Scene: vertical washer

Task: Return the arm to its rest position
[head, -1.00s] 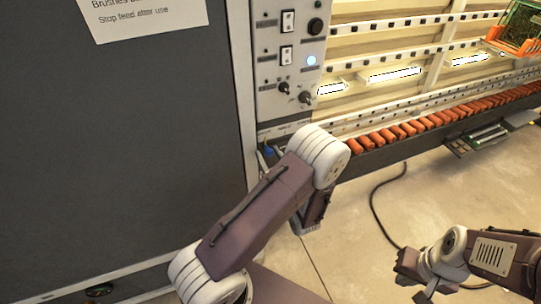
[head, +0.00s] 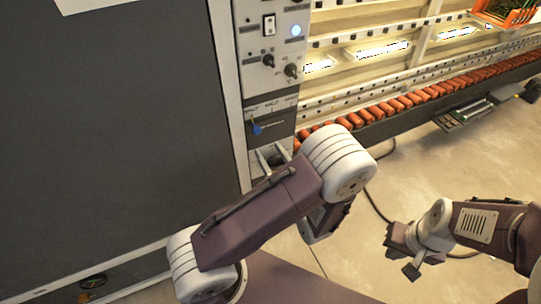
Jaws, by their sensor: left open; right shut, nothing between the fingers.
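My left arm comes in at the lower left and bends at a white joint in the middle of the head view. My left gripper (head: 313,232) hangs below that joint, partly hidden by the arm, open, with nothing seen in it. My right arm comes in from the right edge. My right gripper (head: 408,256) is low over the floor, shut and empty. Both grippers appear apart from the machine.
A washer with a control panel (head: 271,50) and a large dark panel (head: 110,130) stands at the left. An orange crate (head: 512,14) is at top right. A dark cable crosses the bare floor (head: 405,185).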

